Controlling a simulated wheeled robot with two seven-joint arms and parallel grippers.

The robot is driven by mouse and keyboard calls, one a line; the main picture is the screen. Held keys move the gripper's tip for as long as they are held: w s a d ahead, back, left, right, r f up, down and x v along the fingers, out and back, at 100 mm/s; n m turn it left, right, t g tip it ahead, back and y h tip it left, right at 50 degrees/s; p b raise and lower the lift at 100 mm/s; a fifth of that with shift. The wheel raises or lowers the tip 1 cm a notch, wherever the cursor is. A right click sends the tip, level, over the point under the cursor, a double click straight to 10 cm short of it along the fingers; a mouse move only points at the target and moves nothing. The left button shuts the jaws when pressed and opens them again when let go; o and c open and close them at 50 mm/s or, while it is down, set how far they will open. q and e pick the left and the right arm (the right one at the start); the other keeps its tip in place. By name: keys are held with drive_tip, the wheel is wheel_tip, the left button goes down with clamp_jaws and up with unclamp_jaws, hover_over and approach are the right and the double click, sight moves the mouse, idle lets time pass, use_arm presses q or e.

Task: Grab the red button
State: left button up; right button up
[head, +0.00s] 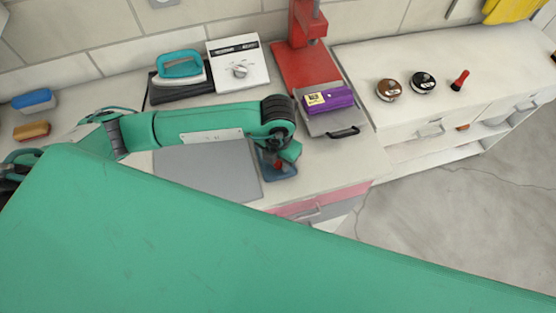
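My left arm comes in from the left over the counter, and its wrist bends down at the counter's front part. My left gripper (277,167) points down there, beside the right edge of a grey board. A small red spot (279,164) shows at the gripper, over a dark blue-grey patch; it is too small and too covered to tell whether it is a button or is held. The finger gap is hidden. A small red piece with a dark end (460,80) stands on the right white cabinet, far from the gripper. My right gripper is not in view.
The grey board (208,168) lies under my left arm. Behind are a teal iron (180,67), a white dial box (239,64) and a red stand (304,65). A purple box (328,99) sits right. Brown (388,90) and black (423,83) round items stand on the cabinet.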

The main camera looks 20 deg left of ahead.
use_arm(q)
drive_tip(key=c, duration=0.7)
